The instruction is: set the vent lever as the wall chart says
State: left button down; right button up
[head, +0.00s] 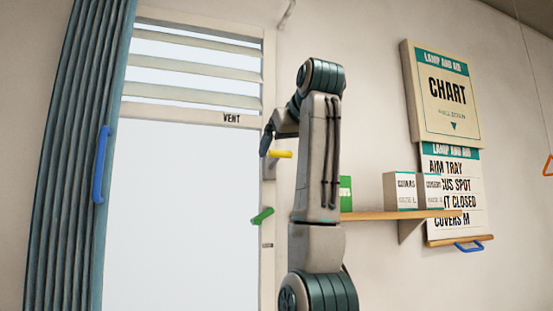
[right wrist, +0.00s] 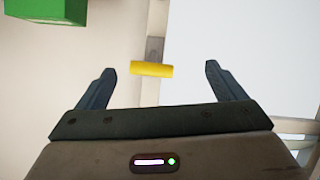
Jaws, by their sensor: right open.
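The yellow vent lever (head: 281,154) sticks out roughly level from a grey plate on the window frame's right side, below the VENT label (head: 232,118). My right gripper (head: 266,142) is beside it. In the right wrist view the open gripper (right wrist: 158,68) has the lever (right wrist: 152,69) between its fingers, touching neither; how deep it sits is unclear. The vent slats (head: 190,94) above the window stand apart with bright gaps. My left gripper is out of view.
A green handle (head: 262,216) sits lower on the window frame. A shelf (head: 385,215) right of my arm holds white boxes (head: 402,191) and a green box (head: 346,193). A curtain (head: 75,160) with a blue handle (head: 101,165) hangs at left.

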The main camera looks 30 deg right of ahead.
aim_at(281, 152)
jog(key=w+d+p, duration=0.1)
jog(key=w, duration=0.1)
jog(key=w+d+p, duration=0.1)
jog(key=w+p, duration=0.3)
jog(key=shift+w+d+f, duration=0.15)
jog(key=shift+w+d, duration=0.05)
jog(key=shift+d, duration=0.2)
jog(key=shift+w+d+f, duration=0.1)
jog(key=shift+w+f, duration=0.25)
jog(key=shift+w, duration=0.25)
jog(key=shift+c, duration=0.4)
